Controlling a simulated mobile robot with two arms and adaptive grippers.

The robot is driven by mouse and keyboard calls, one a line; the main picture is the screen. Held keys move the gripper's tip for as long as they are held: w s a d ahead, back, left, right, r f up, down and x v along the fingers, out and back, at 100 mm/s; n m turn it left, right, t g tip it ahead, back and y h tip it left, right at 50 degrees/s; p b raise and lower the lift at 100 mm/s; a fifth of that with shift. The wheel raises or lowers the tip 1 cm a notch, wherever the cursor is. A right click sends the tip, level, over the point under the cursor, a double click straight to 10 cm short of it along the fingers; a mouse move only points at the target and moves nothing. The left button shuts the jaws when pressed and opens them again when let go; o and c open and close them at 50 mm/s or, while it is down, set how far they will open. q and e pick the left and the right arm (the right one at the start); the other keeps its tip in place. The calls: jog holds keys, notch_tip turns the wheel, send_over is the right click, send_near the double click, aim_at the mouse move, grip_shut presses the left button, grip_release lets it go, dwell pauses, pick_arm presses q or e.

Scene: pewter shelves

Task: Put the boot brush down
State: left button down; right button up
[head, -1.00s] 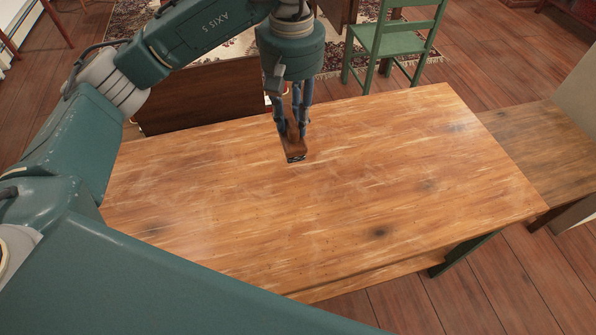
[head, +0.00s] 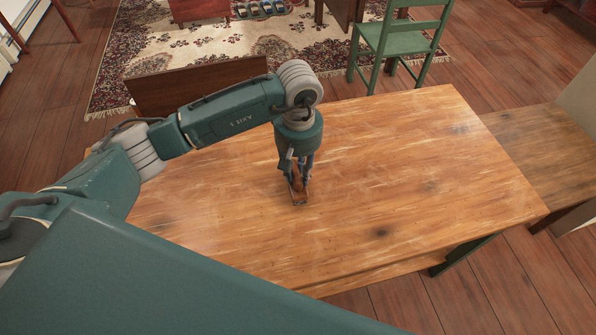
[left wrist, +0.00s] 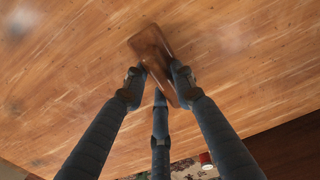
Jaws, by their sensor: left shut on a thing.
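The boot brush (head: 299,192) is a brown wooden block with a dark lower edge in the head view. My left gripper (head: 296,175) points down and is shut on it, low over the wooden table (head: 420,180). In the left wrist view the brush (left wrist: 153,48) shows its smooth brown back between the fingertips of the gripper (left wrist: 153,84). I cannot tell whether its underside touches the tabletop. My right gripper is not in view.
The tabletop around the brush is bare. A green chair (head: 400,42) stands behind the table, with a patterned rug (head: 150,50) on the floor. A lower wooden surface (head: 545,150) adjoins at the right. A dark brown panel (head: 190,85) stands behind the table.

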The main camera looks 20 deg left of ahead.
pick_arm(q)
jog(key=shift+f, duration=0.55)
jog(key=shift+f, duration=0.15)
jog(key=c, duration=1.4)
grip_release()
jog(key=shift+c, duration=0.2)
